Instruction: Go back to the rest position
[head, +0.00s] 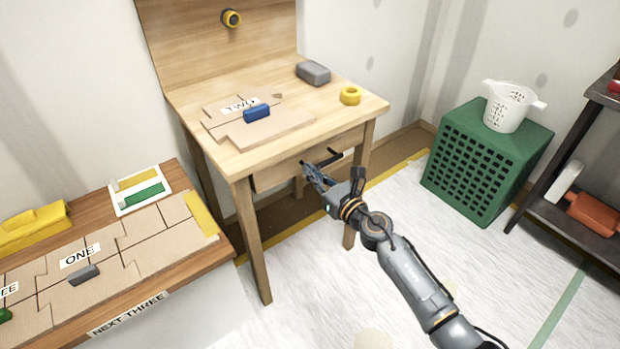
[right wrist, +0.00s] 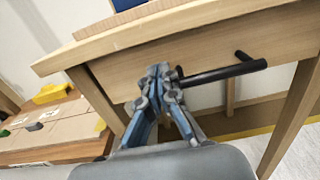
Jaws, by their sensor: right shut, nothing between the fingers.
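My right gripper (head: 308,168) is shut and empty in front of the drawer front (head: 270,174) of the wooden table (head: 347,118). In the right wrist view its fingertips (right wrist: 158,72) are together beside a black bar handle (right wrist: 225,72) on the drawer front. I cannot tell whether they touch the handle. The black handle also shows in the head view (head: 328,158), just beyond the fingertips. My left gripper is not in view.
A blue block (head: 257,113), a grey block (head: 313,73) and a yellow ring (head: 350,96) are on the table. A lower bench (head: 226,243) with cardboard pieces stands at left. A green crate (head: 478,165) bearing a white basket (head: 507,108) and a dark shelf (head: 560,215) stand at right.

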